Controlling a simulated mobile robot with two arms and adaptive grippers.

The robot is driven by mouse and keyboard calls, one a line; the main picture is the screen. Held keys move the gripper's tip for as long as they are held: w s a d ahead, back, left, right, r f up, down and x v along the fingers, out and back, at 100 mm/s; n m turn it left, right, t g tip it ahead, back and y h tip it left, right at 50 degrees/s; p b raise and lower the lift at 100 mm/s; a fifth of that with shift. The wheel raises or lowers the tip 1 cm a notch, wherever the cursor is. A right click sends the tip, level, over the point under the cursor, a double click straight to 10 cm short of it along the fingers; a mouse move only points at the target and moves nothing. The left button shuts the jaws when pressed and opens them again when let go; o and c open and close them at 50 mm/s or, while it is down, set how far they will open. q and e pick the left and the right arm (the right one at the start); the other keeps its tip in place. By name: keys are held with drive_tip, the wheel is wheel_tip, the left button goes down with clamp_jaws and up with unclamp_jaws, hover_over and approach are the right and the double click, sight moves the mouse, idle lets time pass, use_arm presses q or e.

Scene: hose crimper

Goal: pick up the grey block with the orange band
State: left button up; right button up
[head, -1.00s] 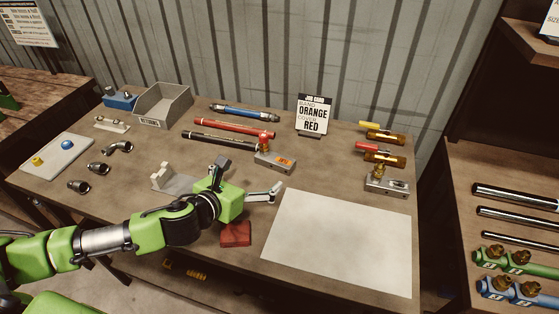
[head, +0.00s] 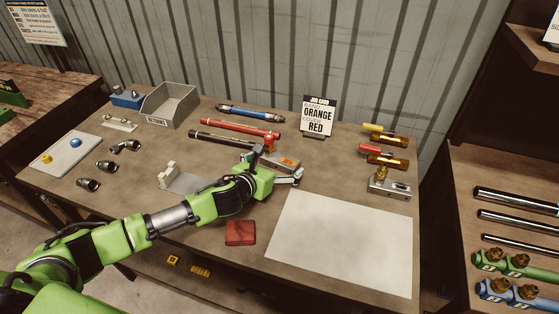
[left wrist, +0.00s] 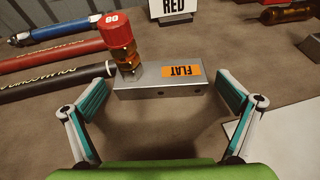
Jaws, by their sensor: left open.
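The grey block (left wrist: 160,84) in the left wrist view bears an orange patch marked FLAT. A brass fitting with a red cap (left wrist: 115,30) stands on its left end. In the head view the block (head: 287,162) is partly hidden behind my left gripper (head: 277,166). My left gripper (left wrist: 165,82) is open, with one finger by each end of the block. Narrow gaps show between the fingers and the block's ends. My right gripper is not in view.
A job card (head: 319,117) reading orange and red stands behind. Red and black hoses (head: 236,127) lie behind left. Another grey block (head: 390,186) with a brass fitting stands right. A white sheet (head: 340,240) and a red block (head: 240,232) lie in front.

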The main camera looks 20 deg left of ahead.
use_arm(q)
drive_tip(key=shift+w+f, duration=0.15)
drive_tip(key=shift+w, duration=0.1)
drive_tip(key=c, duration=1.4)
